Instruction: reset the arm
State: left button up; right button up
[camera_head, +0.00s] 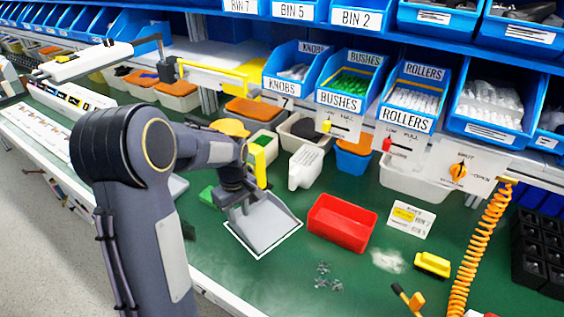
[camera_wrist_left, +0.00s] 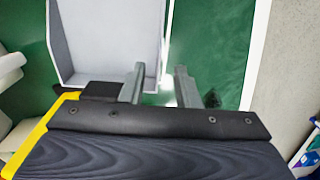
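My left arm reaches in from the left in the head view, and its gripper (camera_head: 240,203) is low over the bench at a grey scoop-like tray (camera_head: 267,224). In the left wrist view the two fingers (camera_wrist_left: 160,76) stand apart with nothing between them. One finger overlaps the edge of the grey tray (camera_wrist_left: 108,38); I cannot tell whether it touches. The tray sits within a white outlined square on the green mat. A rotary switch with an orange knob (camera_head: 458,171) is on a white panel at the right. My right gripper is not in view.
A red tray (camera_head: 341,222) stands right of the gripper. A white card (camera_head: 410,217), a yellow block (camera_head: 432,264) and a coiled orange cord (camera_head: 484,240) are farther right. Labelled blue bins (camera_head: 346,83) line the back.

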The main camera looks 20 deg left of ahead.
pick_arm(q)
jog(key=s+d+r+m+t+h, duration=0.2)
jog(key=s+d+r+m, duration=0.3)
jog(key=s, duration=0.5)
jog(key=s+d+r+m+t+h, duration=0.1)
jog(key=s+d+r+m+t, duration=0.2)
jog(key=s+d+r+m, duration=0.2)
jog(key=s+d+m, duration=0.2)
jog(key=s+d, duration=0.2)
jog(key=s, duration=0.1)
jog(key=shift+s+d+r+t+h, duration=0.2)
jog(key=shift+s+r+t+h, duration=0.1)
jog(key=shift+s+r+h, duration=0.1)
